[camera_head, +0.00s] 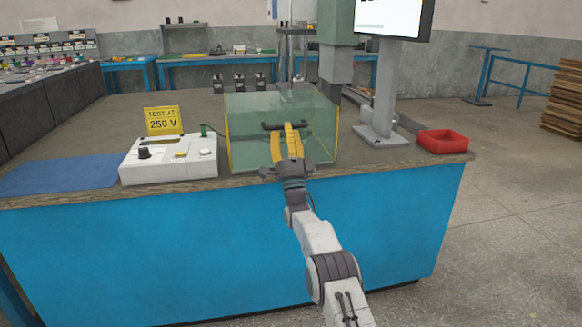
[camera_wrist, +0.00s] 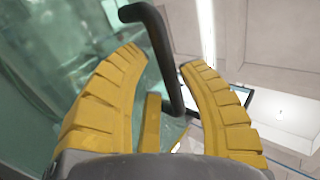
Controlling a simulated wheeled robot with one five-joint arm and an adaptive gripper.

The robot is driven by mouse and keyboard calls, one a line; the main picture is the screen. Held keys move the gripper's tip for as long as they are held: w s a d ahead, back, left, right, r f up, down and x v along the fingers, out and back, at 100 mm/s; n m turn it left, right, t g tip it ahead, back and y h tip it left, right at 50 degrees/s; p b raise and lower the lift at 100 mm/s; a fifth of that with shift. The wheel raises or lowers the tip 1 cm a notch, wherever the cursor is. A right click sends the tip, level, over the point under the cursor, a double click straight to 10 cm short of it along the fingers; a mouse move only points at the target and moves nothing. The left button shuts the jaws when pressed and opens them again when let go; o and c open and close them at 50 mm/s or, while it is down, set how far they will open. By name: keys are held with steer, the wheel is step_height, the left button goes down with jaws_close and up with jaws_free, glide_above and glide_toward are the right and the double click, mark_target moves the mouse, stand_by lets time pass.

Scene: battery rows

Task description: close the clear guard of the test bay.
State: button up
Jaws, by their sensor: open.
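The clear guard (camera_head: 250,117) is a greenish see-through box with yellow edges, standing on the bench near its front edge. It encloses the test bay, and its front face looks lowered over it. A dark bar handle (camera_head: 270,126) runs across the front face. My gripper (camera_head: 291,125) is at the handle, its two yellow fingers pointing up at it. In the wrist view the dark handle (camera_wrist: 153,40) passes between the open fingers, and the guard's clear panel (camera_wrist: 60,60) fills the left side. Whether the fingers touch the handle I cannot tell.
A white control box (camera_head: 169,160) with a yellow "TEST AT 250 V" sign (camera_head: 164,121) stands left of the guard, beside a blue mat (camera_head: 60,176). A monitor on a grey stand (camera_head: 380,95) and a red tray (camera_head: 443,141) are on the right.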

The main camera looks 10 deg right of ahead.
steer(key=v, duration=1.1)
stand_by(0.3)
steer(key=shift+r, duration=0.1)
step_height(320, 180, up, 12)
steer(key=w+n+g+p, duration=0.2)
steer(key=n+g+p, duration=0.15)
steer(key=p, duration=0.45)
steer(key=s+r+n+g+p, duration=0.4)
steer(key=s+r+g+p, duration=0.3)
steer(key=r+p, duration=0.1)
steer(key=s+r+n+g+p, duration=0.2)
steer(key=s+n+g+p, duration=0.3)
steer(key=s, duration=1.7)
steer(key=s+r+n+g+p, duration=0.3)
steer(key=s+n+g+p, duration=0.2)
steer(key=s+p, duration=0.9)
steer(key=s+g, duration=0.3)
steer(key=s, duration=0.6)
steer(key=shift+g, duration=0.35)
steer(key=shift+r+n, duration=0.1)
steer(key=shift+n, duration=0.15)
